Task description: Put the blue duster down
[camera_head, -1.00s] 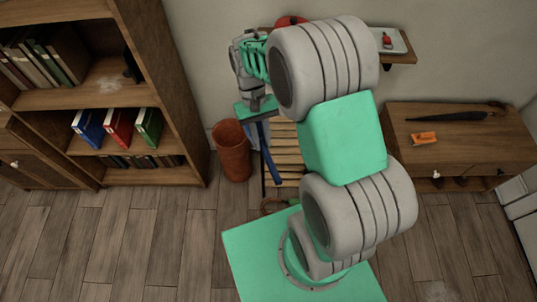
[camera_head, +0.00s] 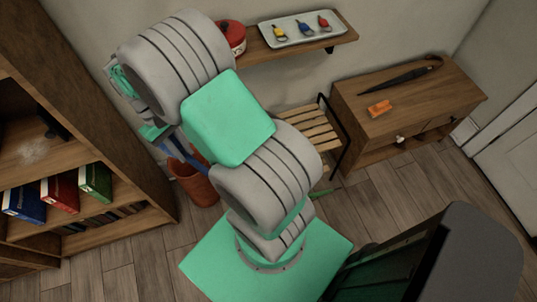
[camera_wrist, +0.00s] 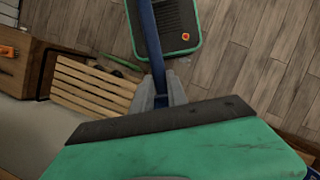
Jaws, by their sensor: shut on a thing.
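My gripper (camera_wrist: 160,92) is shut on the blue duster (camera_wrist: 150,40). In the wrist view its long blue handle runs up from between the fingers, past my base. In the head view, part of the blue duster (camera_head: 189,150) shows beside my arm, above and partly in front of the terracotta bin (camera_head: 196,187). My arm hides most of my gripper and much of the duster there. The duster's far end is not clear in either view.
A slatted bench (camera_head: 312,131) stands near the wall. A wooden cabinet (camera_head: 440,92) holds an umbrella and an orange object. A wall shelf (camera_head: 344,33) carries a tray and red pot. A bookcase (camera_head: 145,190) is left. A dark object (camera_head: 425,262) is lower right.

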